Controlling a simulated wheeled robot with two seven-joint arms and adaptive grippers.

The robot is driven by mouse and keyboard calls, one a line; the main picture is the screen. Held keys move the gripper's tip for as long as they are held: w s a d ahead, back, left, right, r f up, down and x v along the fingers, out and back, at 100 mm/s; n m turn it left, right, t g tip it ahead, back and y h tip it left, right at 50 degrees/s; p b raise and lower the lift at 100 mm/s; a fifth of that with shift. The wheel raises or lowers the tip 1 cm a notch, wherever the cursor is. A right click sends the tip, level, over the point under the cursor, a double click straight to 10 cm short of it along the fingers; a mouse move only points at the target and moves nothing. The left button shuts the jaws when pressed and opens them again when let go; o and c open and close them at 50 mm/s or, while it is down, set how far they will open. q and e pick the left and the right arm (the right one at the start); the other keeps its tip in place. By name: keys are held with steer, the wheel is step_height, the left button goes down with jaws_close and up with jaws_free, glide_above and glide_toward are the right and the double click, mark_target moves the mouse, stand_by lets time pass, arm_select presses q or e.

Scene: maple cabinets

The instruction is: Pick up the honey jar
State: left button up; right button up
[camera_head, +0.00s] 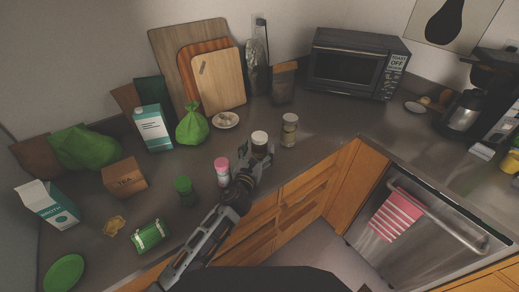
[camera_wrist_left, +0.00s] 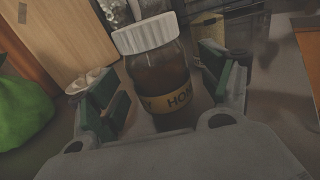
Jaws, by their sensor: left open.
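The honey jar stands upright on the grey counter; its white lid (camera_head: 260,136) shows in the head view. In the left wrist view the honey jar (camera_wrist_left: 160,85) has a white ribbed lid, dark contents and a yellow label reading "HON". My left gripper (camera_head: 257,160) is at the jar's near side. It is open, with its green-padded fingers (camera_wrist_left: 162,90) on either side of the jar. A gap shows at the right finger; I cannot tell whether the left finger touches. The jar's base is hidden behind the gripper. My right gripper is not in view.
A pink-lidded jar (camera_head: 222,172) and a green-lidded jar (camera_head: 185,190) stand left of the gripper. Another jar (camera_head: 289,130) stands to the right. A small plate (camera_head: 236,124) and a green bag (camera_head: 192,128) lie behind. The counter near the toaster oven (camera_head: 345,68) is partly clear.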

mark_target(259, 136)
arm_select(q)
steer(key=shift+x, duration=0.9)
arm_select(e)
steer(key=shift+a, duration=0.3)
arm_select(q)
steer(key=shift+r, duration=0.1)
steer(key=c, duration=1.4)
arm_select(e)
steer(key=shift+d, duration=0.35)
arm_select(q)
steer(key=shift+r, duration=0.1)
step_height(259, 136, up, 9)
steer(key=shift+f+p, duration=0.25)
steer(key=shift+p, duration=1)
steer(key=shift+r, duration=0.65)
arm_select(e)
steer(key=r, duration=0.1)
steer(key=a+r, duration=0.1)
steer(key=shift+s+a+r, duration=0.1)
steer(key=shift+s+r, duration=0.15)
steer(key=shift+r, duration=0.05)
